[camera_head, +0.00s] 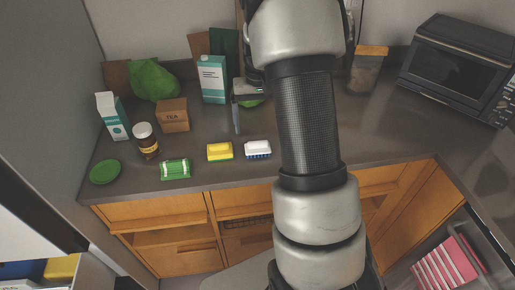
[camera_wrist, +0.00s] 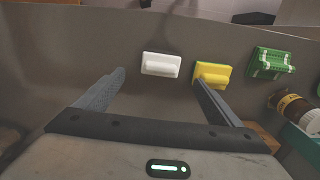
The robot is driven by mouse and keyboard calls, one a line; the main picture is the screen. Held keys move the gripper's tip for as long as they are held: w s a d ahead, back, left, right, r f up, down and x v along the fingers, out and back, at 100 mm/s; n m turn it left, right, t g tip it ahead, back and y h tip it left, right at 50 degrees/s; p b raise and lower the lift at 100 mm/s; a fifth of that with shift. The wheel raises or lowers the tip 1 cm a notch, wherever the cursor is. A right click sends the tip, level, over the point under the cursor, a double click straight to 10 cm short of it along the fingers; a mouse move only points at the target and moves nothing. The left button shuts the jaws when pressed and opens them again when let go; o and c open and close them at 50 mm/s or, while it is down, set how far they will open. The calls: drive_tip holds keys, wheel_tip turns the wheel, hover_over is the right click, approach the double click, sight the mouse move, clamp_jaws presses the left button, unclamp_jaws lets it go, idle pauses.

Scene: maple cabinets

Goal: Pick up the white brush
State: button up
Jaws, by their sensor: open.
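The white brush (camera_head: 258,149) lies near the front edge of the counter, with its blue-looking bristle side down. In the wrist view the white brush (camera_wrist: 161,64) shows its white handle and sits beyond and between the fingertips, apart from them. My gripper (camera_head: 238,118) is above the counter, behind the white brush and a little to its left, partly hidden by my arm. In the wrist view my gripper (camera_wrist: 159,82) has its two fingers spread with nothing between them.
A brown jar (camera_head: 146,142), tea box (camera_head: 173,115), cartons and a green lid (camera_head: 105,171) stand left. A microwave (camera_head: 458,72) is at right.

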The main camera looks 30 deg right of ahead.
sight(258, 141)
wheel_tip(258, 141, down, 8)
drive_tip(key=shift+f, duration=0.2)
drive_tip(key=c, duration=1.1)
drive_tip(key=shift+r, duration=5.05)
drive_tip(key=shift+c, duration=0.3)
